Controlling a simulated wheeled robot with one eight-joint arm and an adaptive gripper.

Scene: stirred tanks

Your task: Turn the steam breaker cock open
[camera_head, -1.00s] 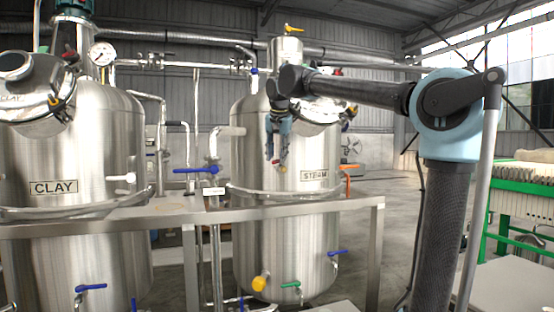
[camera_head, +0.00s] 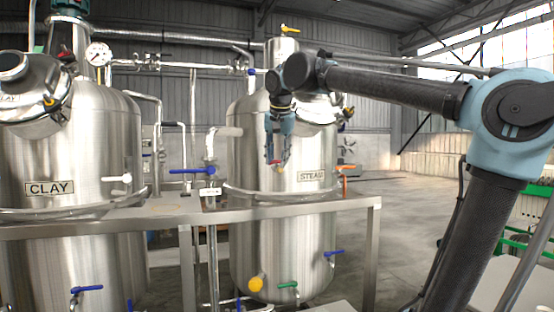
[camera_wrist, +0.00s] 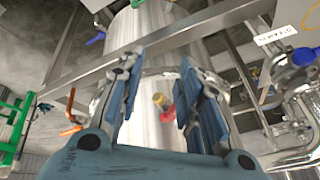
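The steel tank marked STEAM (camera_head: 313,176) stands at centre right. A small brass cock with a red handle (camera_wrist: 162,104) sits on its wall in the wrist view. My gripper (camera_head: 276,162) points down in front of this tank. In the wrist view my gripper (camera_wrist: 152,108) is open, its blue fingers apart with the small cock showing between them; contact cannot be told. A blue lever valve (camera_head: 195,170) stands on a pipe left of the tank, with a small white label (camera_head: 210,191) below it. I cannot read which part is named the steam breaker cock.
A steel frame rail (camera_head: 150,214) runs across in front of the tanks. The CLAY tank (camera_head: 85,160) stands left. An orange lever (camera_head: 346,167) is right of the STEAM tank. Blue, green and yellow fittings sit low on it.

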